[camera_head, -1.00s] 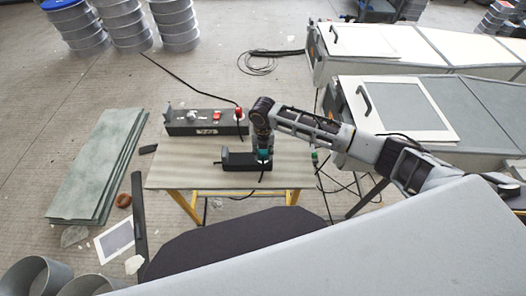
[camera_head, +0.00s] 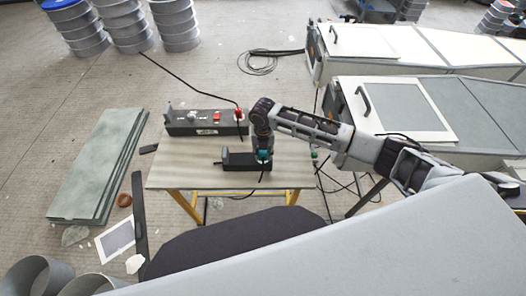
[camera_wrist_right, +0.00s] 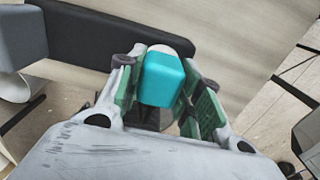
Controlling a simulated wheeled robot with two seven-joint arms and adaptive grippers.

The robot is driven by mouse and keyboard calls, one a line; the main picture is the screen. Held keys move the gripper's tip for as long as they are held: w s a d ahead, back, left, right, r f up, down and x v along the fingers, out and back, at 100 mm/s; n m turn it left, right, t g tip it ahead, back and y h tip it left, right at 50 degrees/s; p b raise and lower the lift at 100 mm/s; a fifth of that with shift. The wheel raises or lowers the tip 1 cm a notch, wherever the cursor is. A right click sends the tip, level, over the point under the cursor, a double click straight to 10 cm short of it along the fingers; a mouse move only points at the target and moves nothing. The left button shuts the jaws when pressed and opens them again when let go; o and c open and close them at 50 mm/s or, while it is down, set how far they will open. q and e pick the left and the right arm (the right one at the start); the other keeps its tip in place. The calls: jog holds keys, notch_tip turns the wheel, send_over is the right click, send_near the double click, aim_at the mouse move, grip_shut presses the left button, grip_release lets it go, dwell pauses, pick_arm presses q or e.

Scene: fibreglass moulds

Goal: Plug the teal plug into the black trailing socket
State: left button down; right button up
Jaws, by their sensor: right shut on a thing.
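The black trailing socket (camera_head: 238,161) lies on the small table, with an upright piece at its left end. The teal plug (camera_head: 263,156) is at its right end, under my right gripper (camera_head: 263,150). In the right wrist view the teal plug (camera_wrist_right: 163,78) sits between the green-padded fingers of my right gripper (camera_wrist_right: 160,95), which is shut on it. The black body of the socket (camera_wrist_right: 95,38) runs to the upper left there. The plug hides its own lower end, so I cannot tell whether it is in the socket. My left gripper is not in view.
A black box (camera_head: 190,127) with red parts and a cable stands at the back of the table (camera_head: 175,175). Grey-green sheets (camera_head: 95,165) lie on the floor at left. Pale moulds (camera_head: 400,105) stand at right. Loose cables hang by the table's right edge.

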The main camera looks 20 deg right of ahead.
jog(key=shift+f, duration=0.55)
dwell(0.9)
jog(key=o, duration=1)
jog(key=shift+r, duration=5.95)
